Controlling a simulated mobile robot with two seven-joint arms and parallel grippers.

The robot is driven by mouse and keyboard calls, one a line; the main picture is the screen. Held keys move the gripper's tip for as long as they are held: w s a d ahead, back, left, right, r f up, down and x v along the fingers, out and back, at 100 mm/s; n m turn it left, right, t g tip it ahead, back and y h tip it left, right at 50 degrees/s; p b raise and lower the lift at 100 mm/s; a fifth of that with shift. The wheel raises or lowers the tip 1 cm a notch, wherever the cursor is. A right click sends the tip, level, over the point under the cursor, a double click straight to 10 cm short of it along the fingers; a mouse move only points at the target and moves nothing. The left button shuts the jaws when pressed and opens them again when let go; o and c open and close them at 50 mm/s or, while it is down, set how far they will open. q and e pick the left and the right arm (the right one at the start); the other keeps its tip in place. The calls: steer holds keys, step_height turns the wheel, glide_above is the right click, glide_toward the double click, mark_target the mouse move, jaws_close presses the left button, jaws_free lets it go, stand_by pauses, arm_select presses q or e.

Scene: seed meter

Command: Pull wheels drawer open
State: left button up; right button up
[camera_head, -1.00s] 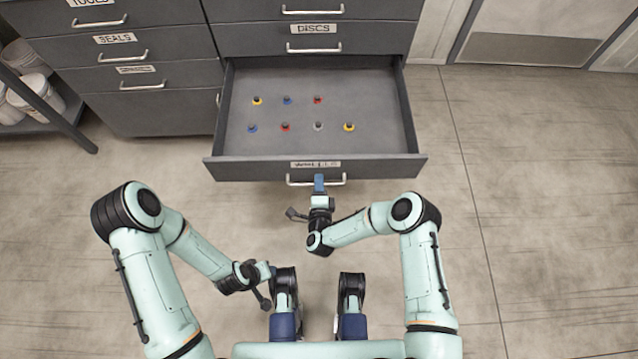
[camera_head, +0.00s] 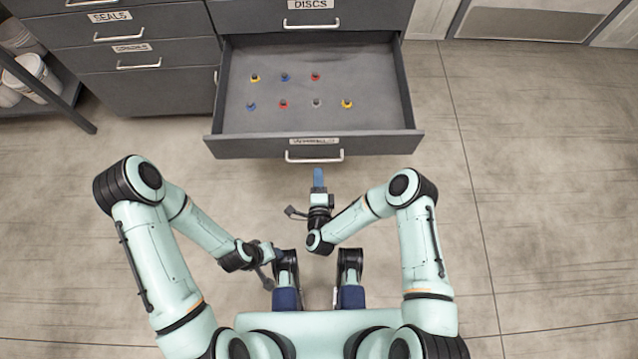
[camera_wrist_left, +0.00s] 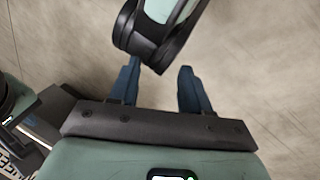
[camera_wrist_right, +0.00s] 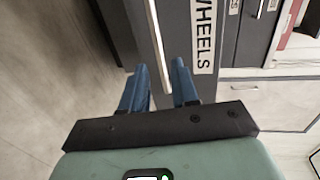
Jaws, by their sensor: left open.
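The wheels drawer (camera_head: 350,112) is pulled well out of the grey cabinet, with its inside in view. Several small coloured pieces stand in two rows on its floor. Its pale bar handle (camera_head: 314,160) is on the front under a label that reads WHEELS in the right wrist view (camera_wrist_right: 204,38). My right gripper (camera_head: 318,174) is in front of the handle, apart from it. In the right wrist view its blue fingers (camera_wrist_right: 160,68) are spread and empty, the handle ahead between them. My left gripper (camera_head: 272,255) is open and empty, low over the floor near my base.
The discs drawer (camera_head: 350,18) above and the seals drawer (camera_head: 160,25) to the left are shut. A shelf with white buckets (camera_head: 30,75) stands at far left. The floor (camera_head: 540,180) at right is clear.

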arm_select(q)
steer(key=shift+s+d+r+g+p, duration=0.15)
steer(key=shift+s+d+r+p, duration=0.1)
steer(key=shift+s+r, duration=0.2)
steer(key=shift+s+d+r+g+p, duration=0.2)
steer(key=shift+s+r, duration=0.1)
steer(key=shift+s, duration=0.2)
arm_select(e)
steer(key=v, duration=0.6)
arm_select(q)
step_height(320, 180, up, 15)
steer(key=s+d+g+p, duration=0.1)
steer(key=s+p, duration=0.1)
steer(key=p, duration=1.3)
steer(key=shift+f+h, duration=0.2)
steer(key=shift+h, duration=0.1)
arm_select(e)
steer(key=s+d+r+n+g+y, duration=0.1)
steer(key=s+d+r+n+g, duration=0.2)
steer(key=s, duration=0.4)
steer(key=s+d+r+n+g+y, duration=0.1)
steer(key=s+d+r+n+g, duration=0.2)
steer(key=s+n+g, duration=0.3)
steer(key=s+d+r+n+g+y, duration=0.1)
steer(key=s+d+r+n+g, duration=0.3)
steer(key=s+g, duration=0.3)
steer(key=shift+s+d+n+g+y, duration=0.3)
steer(key=shift+d+n, duration=0.2)
steer(key=shift+d, duration=0.25)
